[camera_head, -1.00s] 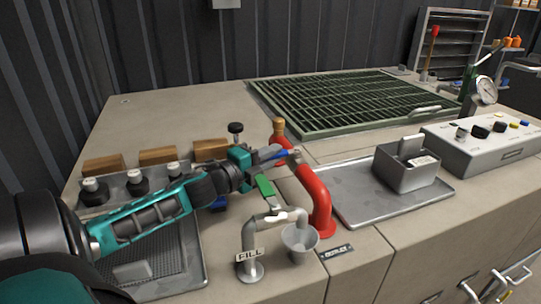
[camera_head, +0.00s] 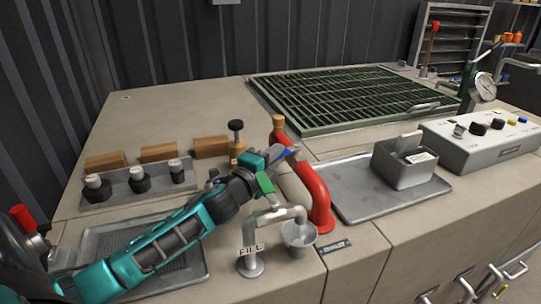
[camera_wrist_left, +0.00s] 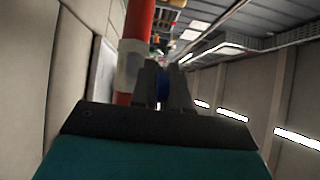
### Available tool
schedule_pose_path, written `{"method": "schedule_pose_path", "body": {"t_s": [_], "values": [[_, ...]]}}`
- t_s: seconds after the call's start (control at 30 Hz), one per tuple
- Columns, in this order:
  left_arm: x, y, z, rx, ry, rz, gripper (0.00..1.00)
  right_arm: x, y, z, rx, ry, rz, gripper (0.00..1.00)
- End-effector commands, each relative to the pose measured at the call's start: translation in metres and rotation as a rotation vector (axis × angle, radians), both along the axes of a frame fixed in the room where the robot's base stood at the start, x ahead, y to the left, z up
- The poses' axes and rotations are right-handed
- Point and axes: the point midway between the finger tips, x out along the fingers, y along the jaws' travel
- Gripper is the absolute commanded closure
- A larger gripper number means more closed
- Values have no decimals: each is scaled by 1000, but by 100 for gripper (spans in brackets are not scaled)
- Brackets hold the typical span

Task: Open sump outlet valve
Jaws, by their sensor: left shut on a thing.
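The red pipe (camera_head: 315,190) rises from the counter and bends up and left to a brass end. It also shows in the left wrist view (camera_wrist_left: 138,22), with a pale collar (camera_wrist_left: 130,65) beside my fingers. My left gripper (camera_head: 284,156) is at the pipe's upper bend, shut on a blue valve handle (camera_head: 291,152). In the left wrist view, a strip of the blue handle (camera_wrist_left: 163,88) shows between the two dark fingers (camera_wrist_left: 163,90). The rest of the handle is mostly hidden by the fingers. My right gripper is not in view.
A metal tray (camera_head: 350,208) with a grey box (camera_head: 404,170) lies right. A green grating (camera_head: 350,97) lies behind.

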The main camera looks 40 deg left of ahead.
Motion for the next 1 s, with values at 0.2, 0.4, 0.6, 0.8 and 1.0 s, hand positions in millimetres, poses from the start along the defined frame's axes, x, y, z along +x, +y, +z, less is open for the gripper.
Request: {"method": "schedule_pose_path", "body": {"t_s": [0.2,0.4,0.6,0.8,1.0], "values": [[0,1,-1,1,3,1,67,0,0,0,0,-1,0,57],[0,0,0,0,1,0,64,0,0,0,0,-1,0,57],[-6,0,-1,0,2,-1,64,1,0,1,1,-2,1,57],[-32,-1,-2,0,4,0,64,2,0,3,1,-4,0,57],[-66,-3,-2,-2,5,0,64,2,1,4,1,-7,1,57]]}}
